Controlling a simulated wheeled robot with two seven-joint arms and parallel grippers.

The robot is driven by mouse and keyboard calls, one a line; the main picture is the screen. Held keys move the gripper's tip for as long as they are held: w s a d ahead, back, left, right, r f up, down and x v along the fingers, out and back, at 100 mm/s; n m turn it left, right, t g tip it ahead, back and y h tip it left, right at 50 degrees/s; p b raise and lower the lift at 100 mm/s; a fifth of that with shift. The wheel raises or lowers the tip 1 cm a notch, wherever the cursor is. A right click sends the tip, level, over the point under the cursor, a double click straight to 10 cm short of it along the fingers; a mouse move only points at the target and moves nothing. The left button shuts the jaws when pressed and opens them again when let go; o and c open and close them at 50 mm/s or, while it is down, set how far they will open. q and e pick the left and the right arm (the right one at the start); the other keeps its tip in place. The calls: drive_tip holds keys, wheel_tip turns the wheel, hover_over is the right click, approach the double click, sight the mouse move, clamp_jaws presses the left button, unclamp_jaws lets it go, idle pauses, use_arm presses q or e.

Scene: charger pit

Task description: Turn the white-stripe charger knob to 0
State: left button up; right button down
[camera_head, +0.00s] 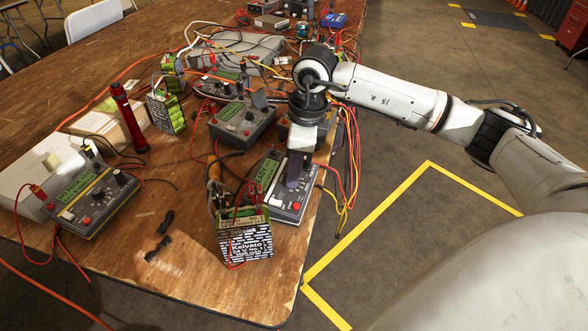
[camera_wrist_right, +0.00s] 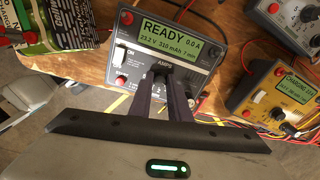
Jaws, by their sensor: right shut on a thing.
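In the right wrist view, this grey charger (camera_wrist_right: 128,56) has a lit green screen (camera_wrist_right: 168,35) reading READY, 0.0 A, 23.2 V, 310 mAh, 7 min. My right gripper (camera_wrist_right: 170,78) points at its panel just below the AMPS label and is shut on the knob there, which the fingers mostly hide. The gripper also shows from above in the head view (camera_head: 294,182). The knob's pointer cannot be read. My left gripper is out of view.
A battery pack (camera_head: 246,240) stands in front of the charger. Another grey charger (camera_head: 243,122) is behind it and a yellow-edged one (camera_head: 92,197) is at left. A red torch (camera_head: 129,120) stands at left. Loose cables run around; the table's front middle is mostly clear.

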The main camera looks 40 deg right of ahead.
sight(300, 185)
drive_tip(key=c, duration=1.7)
unclamp_jaws()
drive_tip(key=shift+o, duration=0.2)
wheel_tip(300, 185, up, 10)
drive_tip(key=s, duration=0.1)
drive_tip(key=shift+d+r, duration=0.15)
drive_tip(key=shift+d, duration=0.3)
drive_tip(key=shift+s, duration=0.15)
